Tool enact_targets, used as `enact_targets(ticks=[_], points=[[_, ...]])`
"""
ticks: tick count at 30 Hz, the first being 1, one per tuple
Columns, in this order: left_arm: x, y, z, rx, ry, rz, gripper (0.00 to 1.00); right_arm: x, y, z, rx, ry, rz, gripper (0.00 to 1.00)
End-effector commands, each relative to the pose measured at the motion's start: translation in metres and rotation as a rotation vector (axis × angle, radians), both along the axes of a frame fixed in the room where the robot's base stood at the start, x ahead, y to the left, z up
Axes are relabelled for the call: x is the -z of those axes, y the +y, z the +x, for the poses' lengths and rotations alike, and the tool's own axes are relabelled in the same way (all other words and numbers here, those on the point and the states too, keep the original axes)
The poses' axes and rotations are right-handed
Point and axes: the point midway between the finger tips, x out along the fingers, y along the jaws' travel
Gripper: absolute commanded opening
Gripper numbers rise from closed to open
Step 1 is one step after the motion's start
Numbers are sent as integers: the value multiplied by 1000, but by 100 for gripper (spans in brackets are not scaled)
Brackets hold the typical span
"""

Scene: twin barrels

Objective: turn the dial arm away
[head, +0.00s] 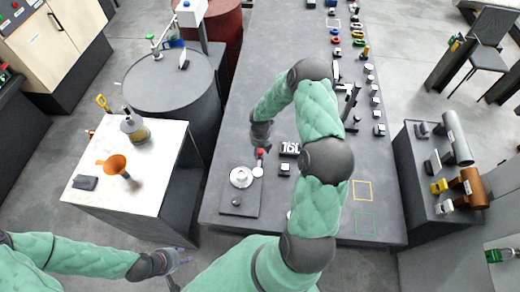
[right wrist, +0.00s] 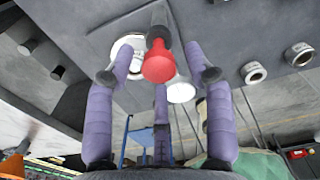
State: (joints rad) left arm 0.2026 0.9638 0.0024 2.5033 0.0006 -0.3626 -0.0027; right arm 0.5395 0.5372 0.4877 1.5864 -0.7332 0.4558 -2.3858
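The dial (head: 241,177) has a round white face and sits on a dark plate at the near left of the long grey table. Its arm ends in a red knob (head: 260,153), beside the dial's upper right. In the right wrist view, the red knob (right wrist: 158,62) lies between the spread purple fingers, with part of the white dial face (right wrist: 127,55) behind it. My right gripper (head: 260,146) is open at the knob, with visible gaps on both sides. My left gripper (head: 182,268) is away at the bottom left, empty, with its fingers apart.
A white-topped bench (head: 120,185) with an orange funnel (head: 115,164) stands left. A grey barrel (head: 172,85) and a red barrel (head: 222,30) stand behind it. A side stand (head: 440,175) is further right.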

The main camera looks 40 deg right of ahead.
Motion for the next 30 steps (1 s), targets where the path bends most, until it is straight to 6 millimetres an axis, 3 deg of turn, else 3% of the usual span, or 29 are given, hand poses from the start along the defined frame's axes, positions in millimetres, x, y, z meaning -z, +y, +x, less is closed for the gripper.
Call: enact_targets(ticks=[11,24,30], points=[[0,0,0,0,0,0,40,-9,-2,2,1,-5,-3,55],[0,0,0,0,0,0,40,-88,-1,2,1,-6,-3,55],[0,0,0,0,0,0,40,-113,-1,1,0,-2,-2,55]])
